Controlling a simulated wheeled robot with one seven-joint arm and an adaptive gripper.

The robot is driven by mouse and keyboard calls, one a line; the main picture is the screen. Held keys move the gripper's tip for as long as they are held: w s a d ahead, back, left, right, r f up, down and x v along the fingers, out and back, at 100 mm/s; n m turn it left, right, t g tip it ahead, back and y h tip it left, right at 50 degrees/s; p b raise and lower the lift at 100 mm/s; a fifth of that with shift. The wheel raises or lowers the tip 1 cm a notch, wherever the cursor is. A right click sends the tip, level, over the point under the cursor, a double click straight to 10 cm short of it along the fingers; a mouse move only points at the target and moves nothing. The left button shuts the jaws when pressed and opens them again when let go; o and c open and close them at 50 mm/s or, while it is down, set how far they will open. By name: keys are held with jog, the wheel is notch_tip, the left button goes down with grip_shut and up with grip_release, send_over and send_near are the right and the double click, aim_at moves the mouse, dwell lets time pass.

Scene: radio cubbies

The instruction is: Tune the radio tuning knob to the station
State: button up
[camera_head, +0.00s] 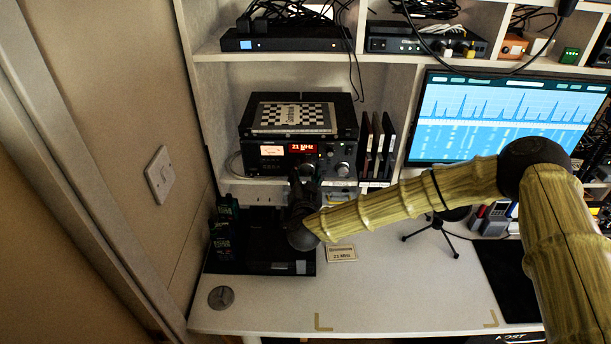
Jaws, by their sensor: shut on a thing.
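The black radio (268,163) sits in the cubby above the desk, its front facing me. Its red display (303,148) appears to read 21 MHz, and a pale meter glows left of it. My gripper (304,172) is at the radio's front, just below the display, shut on what appears to be the tuning knob. The gripper hides that knob. A smaller knob (343,169) shows on the right of the radio's face. A card (342,254) on the desk also appears to read 21 MHz.
A checkered book (293,117) lies on top of the radio. Dark upright books (375,145) stand right of it. A monitor (500,118) stands at right. A black tray (255,245) and a small tripod (440,225) are on the desk. The desk's front middle is clear.

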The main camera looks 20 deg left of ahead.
jog(key=o, duration=1)
jog(key=shift+d, duration=0.1)
jog(key=shift+o, duration=0.2)
jog(key=v, duration=1.2)
